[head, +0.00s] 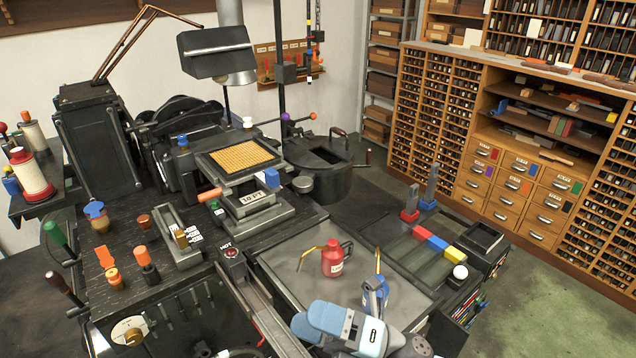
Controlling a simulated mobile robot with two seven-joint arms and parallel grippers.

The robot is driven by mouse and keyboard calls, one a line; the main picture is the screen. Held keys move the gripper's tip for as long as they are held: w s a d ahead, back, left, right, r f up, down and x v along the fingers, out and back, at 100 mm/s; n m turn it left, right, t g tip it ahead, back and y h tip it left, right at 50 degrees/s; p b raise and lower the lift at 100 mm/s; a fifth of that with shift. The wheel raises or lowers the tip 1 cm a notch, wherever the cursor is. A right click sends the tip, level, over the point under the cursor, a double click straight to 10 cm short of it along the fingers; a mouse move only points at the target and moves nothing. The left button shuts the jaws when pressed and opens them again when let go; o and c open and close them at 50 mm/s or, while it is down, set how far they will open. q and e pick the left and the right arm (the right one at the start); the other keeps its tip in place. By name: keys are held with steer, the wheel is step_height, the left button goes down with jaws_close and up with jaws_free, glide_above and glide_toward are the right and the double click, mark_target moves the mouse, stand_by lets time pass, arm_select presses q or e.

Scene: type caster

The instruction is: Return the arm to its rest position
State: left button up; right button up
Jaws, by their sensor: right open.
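My right arm, white and light blue, enters at the bottom centre of the head view. Its gripper (318,321) is open over the near edge of the grey metal worktop, with no object seen in it. A blue oil can (376,296) with a brass spout stands just behind the arm, its lower part partly hidden. A red oil can (333,260) stands farther back on the worktop, apart from the gripper. My left gripper is not in view.
A black casting machine with a yellow matrix grid (241,157) stands left of centre. A dark melting pot (328,172) is behind the worktop (290,262). Red, blue and yellow blocks (437,243) lie on a tray at the right. Green floor (560,300) is free at far right.

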steer(key=s+d+f+m+t+h+p, duration=0.1)
steer(key=d+f+m+t+h, duration=0.6)
steer(key=m, duration=0.8)
steer(key=s+d+f+m+t+h+p, duration=0.15)
steer(key=d+f+m+t+h, duration=0.25)
steer(key=d+f+m+h, duration=0.8)
steer(key=s+d+f+m+g, duration=0.1)
steer(key=s+f+m+g, duration=0.3)
steer(key=s+f+m, duration=0.3)
steer(key=shift+s+d+f+m+p, duration=0.15)
steer(key=shift+d+f+m+p, duration=0.05)
steer(key=shift+m+p, duration=0.1)
